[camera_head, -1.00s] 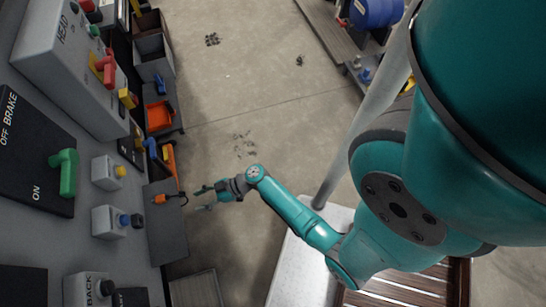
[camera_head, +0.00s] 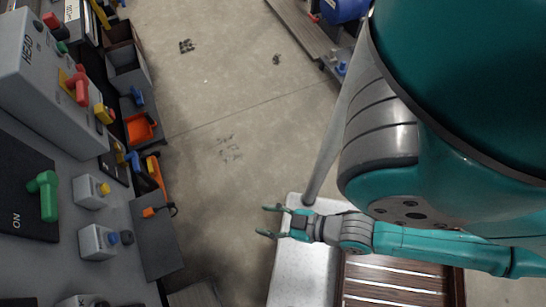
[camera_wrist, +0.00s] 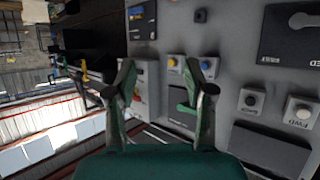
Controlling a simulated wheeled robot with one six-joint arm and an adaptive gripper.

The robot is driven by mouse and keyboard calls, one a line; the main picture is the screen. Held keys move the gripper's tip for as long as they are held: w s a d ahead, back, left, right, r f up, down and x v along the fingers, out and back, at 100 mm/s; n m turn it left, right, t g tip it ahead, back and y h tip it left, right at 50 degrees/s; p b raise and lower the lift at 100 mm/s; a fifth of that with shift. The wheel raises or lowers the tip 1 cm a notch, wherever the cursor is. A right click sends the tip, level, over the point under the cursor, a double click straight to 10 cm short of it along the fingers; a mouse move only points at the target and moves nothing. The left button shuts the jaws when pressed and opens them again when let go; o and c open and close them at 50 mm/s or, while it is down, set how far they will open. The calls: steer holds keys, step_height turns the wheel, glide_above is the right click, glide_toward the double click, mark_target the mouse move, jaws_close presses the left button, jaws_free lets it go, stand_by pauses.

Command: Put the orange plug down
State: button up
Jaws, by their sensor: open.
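The orange plug (camera_head: 148,212) with its short dark cable end lies on a dark grey shelf plate (camera_head: 158,245) at the left in the head view. My gripper (camera_head: 268,221) is open and empty, well to the right of the plug and apart from it, above the floor beside a pale surface. In the wrist view my gripper's two fingers (camera_wrist: 166,80) are spread with nothing between them. I cannot make out the plug in the wrist view.
A grey control panel with a green lever (camera_head: 47,196), a yellow button (camera_head: 104,188) and a blue knob (camera_head: 126,237) stands left of the shelf. An orange bin (camera_head: 140,128) and grey bins lie farther up. The floor between gripper and shelf is clear.

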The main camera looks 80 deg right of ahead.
step_height(320, 180, up, 9)
steer(key=s+a+t+y, duration=0.1)
steer(key=shift+s+t, duration=0.2)
steer(key=shift+t, duration=0.2)
stand_by(0.8)
